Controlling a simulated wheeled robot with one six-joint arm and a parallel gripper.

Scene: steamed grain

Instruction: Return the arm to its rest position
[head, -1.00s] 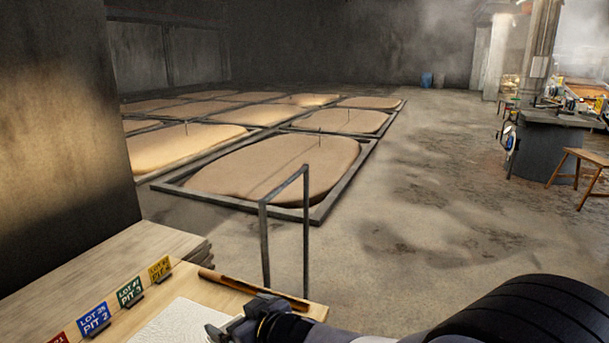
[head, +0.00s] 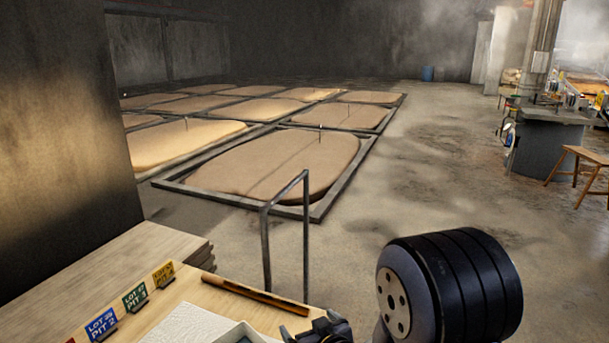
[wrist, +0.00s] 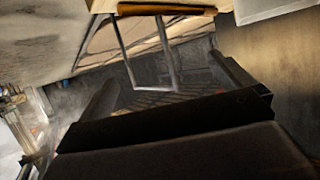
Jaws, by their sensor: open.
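My gripper (head: 322,332) is at the bottom edge of the head view, beside the right end of the wooden table (head: 190,290), and is partly cut off by the frame. A thick black round joint of my arm stands to its right. In the wrist view, my gripper (wrist: 163,68) shows two dark fingers spread wide apart with nothing between them. Beyond the fingers are a bent metal rail and the floor. The wrist view is strongly tilted, with the table along its top.
Coloured lot cards (head: 135,297), a dark wooden stick (head: 255,295), a white sheet (head: 180,325) and a pale tray (head: 243,334) are on the table. A metal rail (head: 305,235) stands just beyond it. Open floor lies to the right; a stool (head: 575,170) is farther off.

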